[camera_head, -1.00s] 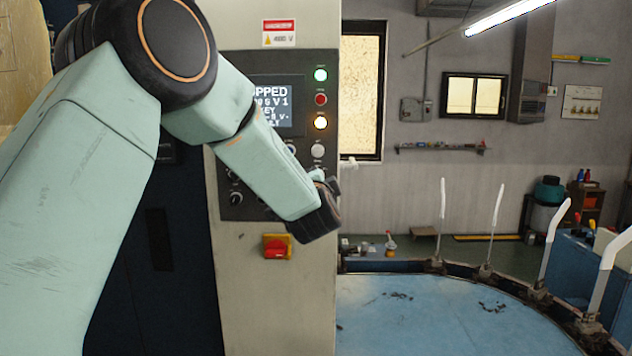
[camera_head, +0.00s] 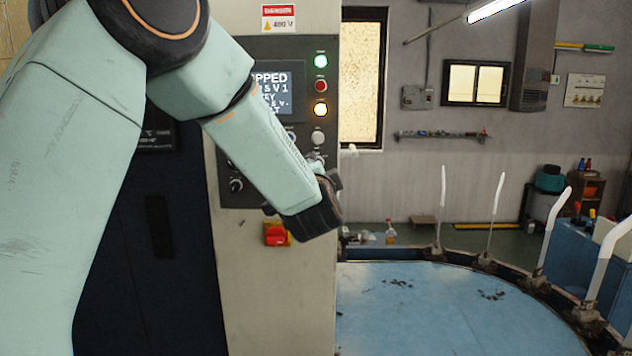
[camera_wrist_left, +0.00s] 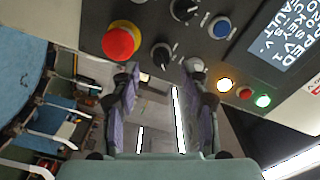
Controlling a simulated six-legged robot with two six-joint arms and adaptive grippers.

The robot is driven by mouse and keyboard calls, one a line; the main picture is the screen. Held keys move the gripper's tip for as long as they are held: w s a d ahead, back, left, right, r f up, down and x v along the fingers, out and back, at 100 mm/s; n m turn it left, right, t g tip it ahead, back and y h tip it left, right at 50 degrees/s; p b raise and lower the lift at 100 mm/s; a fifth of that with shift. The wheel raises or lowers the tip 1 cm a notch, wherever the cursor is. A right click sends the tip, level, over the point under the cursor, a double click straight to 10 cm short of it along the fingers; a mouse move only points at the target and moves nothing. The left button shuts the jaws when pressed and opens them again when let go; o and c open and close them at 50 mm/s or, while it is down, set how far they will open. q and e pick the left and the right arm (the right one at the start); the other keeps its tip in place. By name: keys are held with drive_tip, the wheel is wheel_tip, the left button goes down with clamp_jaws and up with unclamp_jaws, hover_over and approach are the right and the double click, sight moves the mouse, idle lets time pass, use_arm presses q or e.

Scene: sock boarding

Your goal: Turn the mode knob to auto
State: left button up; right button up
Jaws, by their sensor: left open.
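The control panel (camera_head: 296,80) stands at the centre of the head view, behind my left forearm. In the left wrist view two black knobs show, a nearer one (camera_wrist_left: 162,56) and one higher up (camera_wrist_left: 184,10); I cannot read which is the mode knob. My left gripper (camera_wrist_left: 160,72) is open and empty. The nearer knob lies just ahead of the gap between its fingers, with no clear contact. In the head view the fingers are mostly hidden behind my wrist; a black knob (camera_head: 236,185) shows left of the forearm. My right gripper is not in view.
A red mushroom button (camera_wrist_left: 121,40) sits close beside one finger, and a pale button (camera_wrist_left: 193,65) by the other. A blue button (camera_wrist_left: 219,27) and lit lamps are nearby. A blue round table (camera_head: 440,310) lies at right.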

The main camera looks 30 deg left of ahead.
use_arm(q)
drive_tip(key=v, duration=0.8)
drive_tip(key=shift+s+d, duration=0.1)
drive_tip(key=shift+s, duration=0.05)
